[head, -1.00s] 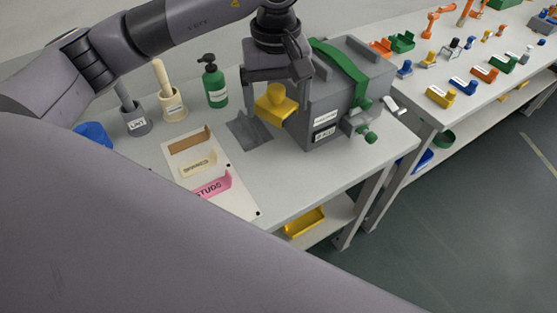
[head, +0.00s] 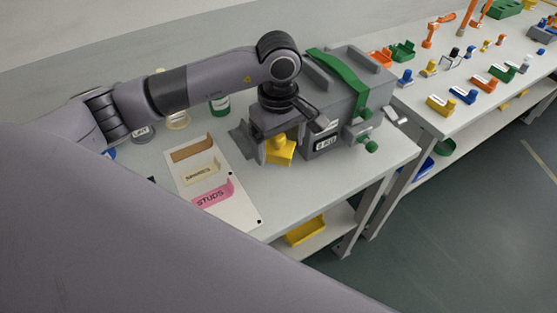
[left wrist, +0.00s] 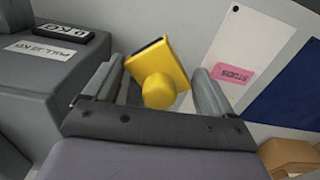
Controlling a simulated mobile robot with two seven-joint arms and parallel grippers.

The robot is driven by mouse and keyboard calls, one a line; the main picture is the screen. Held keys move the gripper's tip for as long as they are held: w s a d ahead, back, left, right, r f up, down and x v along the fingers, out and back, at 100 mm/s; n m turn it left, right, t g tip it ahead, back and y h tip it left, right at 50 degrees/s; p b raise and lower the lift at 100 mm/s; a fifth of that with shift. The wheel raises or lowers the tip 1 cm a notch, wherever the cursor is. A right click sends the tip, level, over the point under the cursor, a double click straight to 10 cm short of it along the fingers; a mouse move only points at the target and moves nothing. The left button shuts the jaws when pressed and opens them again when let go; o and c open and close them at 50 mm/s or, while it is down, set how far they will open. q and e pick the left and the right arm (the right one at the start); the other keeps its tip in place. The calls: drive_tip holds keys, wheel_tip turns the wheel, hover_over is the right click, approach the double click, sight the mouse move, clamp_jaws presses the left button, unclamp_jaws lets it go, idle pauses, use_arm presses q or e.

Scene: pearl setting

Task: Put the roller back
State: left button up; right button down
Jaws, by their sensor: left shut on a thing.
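My left gripper (head: 270,148) is shut on a yellow block with a round knob (head: 281,152), low over the bench beside the grey machine. In the left wrist view the yellow block (left wrist: 160,75) sits between the two fingers of the gripper (left wrist: 157,72). I cannot tell whether it touches the bench. No thing is clearly a roller. A grey holder marked LINT (head: 142,133) and a cream holder (head: 178,121) stand behind my arm, which hides most of them. My right gripper is not in view.
The grey machine (head: 345,85) with a green strap stands close right of the gripper. A white board (head: 225,205) with labelled strips lies in front. A green bottle (head: 220,104) stands behind. The front right bench top is clear.

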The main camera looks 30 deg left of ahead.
sight(278, 177)
use_arm(q)
wheel_tip(278, 177, down, 6)
drive_tip(key=shift+f, duration=0.25)
drive_tip(key=shift+s+f+b, duration=0.1)
drive_tip(key=shift+f+b, duration=0.35)
drive_tip(key=shift+f, duration=0.05)
drive_tip(key=shift+f, duration=0.15)
drive_tip(key=shift+c, duration=1)
drive_tip(key=o, duration=1.1)
drive_tip(key=shift+s, duration=0.1)
drive_tip(key=shift+o, duration=0.4)
drive_tip(key=shift+f, duration=0.15)
drive_tip(key=shift+r+p, duration=0.35)
drive_tip(key=shift+r, duration=0.25)
drive_tip(key=r, duration=0.6)
drive_tip(key=r+b, duration=0.1)
drive_tip(key=r, duration=0.5)
drive_tip(key=shift+w+r, duration=0.2)
drive_tip(key=shift+r, duration=0.05)
